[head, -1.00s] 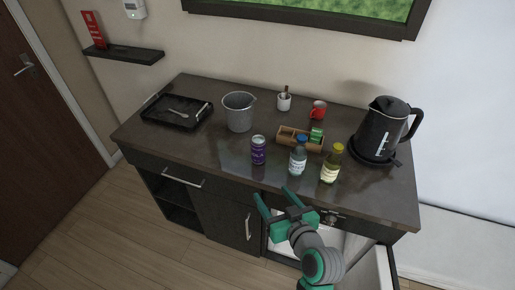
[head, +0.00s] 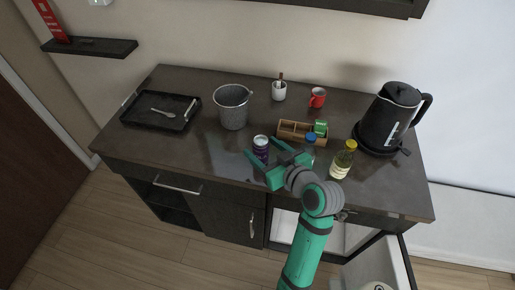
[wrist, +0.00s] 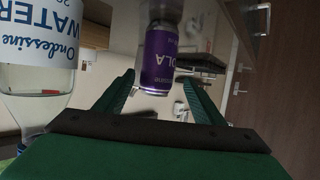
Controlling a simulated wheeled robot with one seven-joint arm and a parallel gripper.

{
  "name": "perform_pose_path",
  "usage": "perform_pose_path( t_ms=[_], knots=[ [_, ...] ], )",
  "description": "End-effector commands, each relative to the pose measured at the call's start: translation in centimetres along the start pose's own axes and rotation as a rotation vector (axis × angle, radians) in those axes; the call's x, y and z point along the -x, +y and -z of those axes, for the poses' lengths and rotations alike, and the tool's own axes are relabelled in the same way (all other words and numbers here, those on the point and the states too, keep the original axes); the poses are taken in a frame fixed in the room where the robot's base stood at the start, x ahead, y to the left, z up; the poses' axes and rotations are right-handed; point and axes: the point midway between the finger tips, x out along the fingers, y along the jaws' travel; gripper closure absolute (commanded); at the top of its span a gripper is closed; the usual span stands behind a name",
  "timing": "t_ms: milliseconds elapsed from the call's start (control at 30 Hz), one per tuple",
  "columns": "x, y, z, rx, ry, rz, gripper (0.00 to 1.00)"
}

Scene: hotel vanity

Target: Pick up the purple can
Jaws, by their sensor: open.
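The purple can (head: 261,147) stands upright on the dark counter, near its front edge. In the wrist view the can (wrist: 158,62) appears upside down, ahead of the fingertips and roughly between them. My gripper (head: 268,160) is open, its fingers reaching toward the can from the front right. It also shows in the wrist view (wrist: 160,90), with nothing visible gripped between the fingers. In the head view the can's lower part is partly hidden by a finger.
A water bottle (wrist: 38,60) is close beside my gripper, mostly hidden in the head view. A yellow-capped bottle (head: 342,160), wooden caddy (head: 290,134) and kettle (head: 385,120) stand to the right. A metal bucket (head: 232,108) and black tray (head: 160,122) are left. An open door shows below.

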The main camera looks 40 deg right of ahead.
Motion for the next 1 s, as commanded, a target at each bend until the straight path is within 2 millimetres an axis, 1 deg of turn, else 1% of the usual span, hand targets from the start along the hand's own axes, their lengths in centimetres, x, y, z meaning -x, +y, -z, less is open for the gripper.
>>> perform_pose_path(
  t_ms=[33, 100, 267, 500, 600, 700, 900, 933, 967, 1000],
  knots=[
    [-0.6, 0.0, 0.0, 0.000, -0.001, 0.001, 0.37],
    [-1.2, 0.0, 0.0, 0.000, 0.000, 0.000, 0.37],
    [-2.1, -0.1, 0.0, 0.001, -0.001, 0.003, 0.37],
    [-5.4, 0.2, -0.1, 0.003, -0.001, 0.006, 0.37],
    [-6.4, 0.2, -0.1, 0.003, 0.000, 0.006, 0.37],
    [-6.9, 0.2, -0.2, 0.002, -0.001, 0.005, 0.37],
    [-7.0, 0.2, -0.2, 0.002, 0.000, 0.005, 0.37],
    [-7.0, 0.2, -0.1, 0.002, 0.000, 0.005, 0.40],
    [-7.0, 0.2, -0.1, 0.002, 0.000, 0.005, 0.47],
    [-7.0, 0.2, -0.1, 0.002, 0.000, 0.005, 0.56]
  ],
)
